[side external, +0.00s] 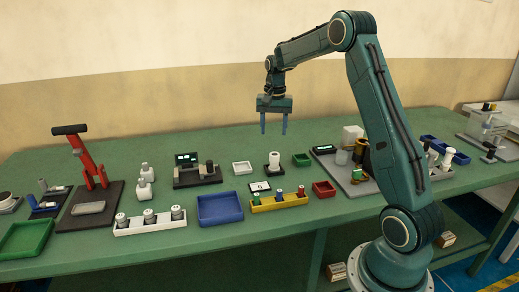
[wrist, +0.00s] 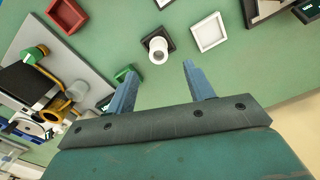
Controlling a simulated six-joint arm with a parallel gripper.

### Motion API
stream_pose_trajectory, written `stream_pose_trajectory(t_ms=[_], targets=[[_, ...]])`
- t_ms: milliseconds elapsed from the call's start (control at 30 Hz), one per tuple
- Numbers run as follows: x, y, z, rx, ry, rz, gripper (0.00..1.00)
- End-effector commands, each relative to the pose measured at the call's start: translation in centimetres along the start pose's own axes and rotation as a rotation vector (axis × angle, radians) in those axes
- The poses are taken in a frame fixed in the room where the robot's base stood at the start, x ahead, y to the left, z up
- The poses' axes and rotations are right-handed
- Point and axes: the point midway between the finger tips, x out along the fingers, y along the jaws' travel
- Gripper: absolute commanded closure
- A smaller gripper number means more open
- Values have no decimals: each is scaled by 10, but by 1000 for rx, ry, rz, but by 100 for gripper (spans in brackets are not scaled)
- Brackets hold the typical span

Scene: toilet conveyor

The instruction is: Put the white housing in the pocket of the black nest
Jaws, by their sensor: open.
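The white housing (side external: 274,159) is a short white cylinder with a dark opening in its top. It stands on the small square black nest (side external: 266,173) in the middle of the table. In the wrist view the housing (wrist: 158,54) is within the outline of the nest (wrist: 147,42); its base is partly hidden, so I cannot tell how deep it sits. My gripper (side external: 274,130) is open and empty, fingers pointing down, well above the table and the housing. In the wrist view the gripper (wrist: 155,84) shows its two fingers apart, with the housing ahead of them.
A white tray (side external: 235,169) and a display device (side external: 187,173) are left of the nest; a green tray (side external: 301,160) is right. A blue bin (side external: 220,209), yellow rack (side external: 279,205) and red tray (side external: 324,189) lie in front. A grey machine plate (side external: 345,180) stands farther right.

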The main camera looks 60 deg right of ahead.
Motion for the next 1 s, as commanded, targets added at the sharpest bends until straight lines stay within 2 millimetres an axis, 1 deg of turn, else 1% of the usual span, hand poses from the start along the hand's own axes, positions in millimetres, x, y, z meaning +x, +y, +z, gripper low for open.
stream_pose_trajectory(t_ms=[33, 167, 333, 500, 700, 867, 1000], targets=[[-9, -3, 8, -21, 10, -6, 47], [-31, -10, 32, -92, 35, -23, 47], [-64, -15, 74, -209, 76, -49, 47], [-92, -14, 119, -329, 120, -77, 47], [-116, -5, 172, -468, 170, -110, 47], [-130, 7, 212, -580, 211, -137, 47], [-136, 21, 246, -675, 247, -162, 47]])
